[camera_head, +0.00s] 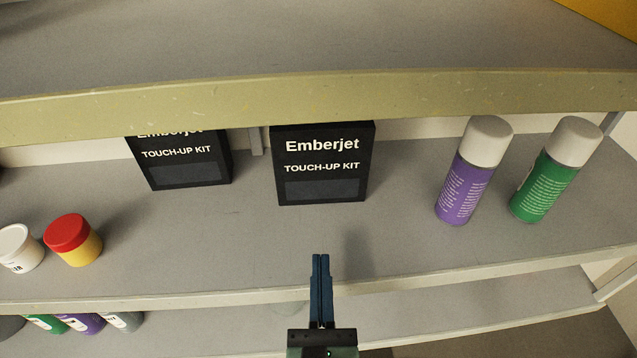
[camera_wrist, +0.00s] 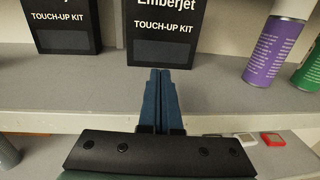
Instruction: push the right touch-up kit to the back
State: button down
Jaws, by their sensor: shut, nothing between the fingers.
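The right touch-up kit (camera_head: 320,164) is a black box with white "Emberjet TOUCH-UP KIT" lettering, upright on the middle shelf. It also shows in the wrist view (camera_wrist: 166,30), its top cut off by the frame. A second, similar kit (camera_head: 181,160) stands to its left, its top hidden by the upper shelf in the head view. My gripper (camera_head: 321,258) is shut and empty, with its blue fingers together at the shelf's front, pointing towards the right kit. In the head view a gap of bare shelf shows between the fingertips and the kit's base.
A purple spray can (camera_head: 461,190) and a green one (camera_head: 541,188) stand to the right. A red-lidded jar (camera_head: 73,239) and a white-lidded jar (camera_head: 19,247) stand at left. The upper shelf's edge (camera_head: 300,96) overhangs. The shelf (camera_head: 220,245) is clear before the kits.

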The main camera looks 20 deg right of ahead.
jog(key=shift+w+d+r, duration=0.15)
jog(key=shift+w, duration=0.15)
jog(key=p, duration=0.4)
send_near(320, 185)
jog(key=x, duration=0.5)
jog(key=shift+w+r, duration=0.1)
jog(key=shift+w, duration=0.15)
jog(key=shift+w+d, duration=0.3)
jog(key=shift+w, duration=0.35)
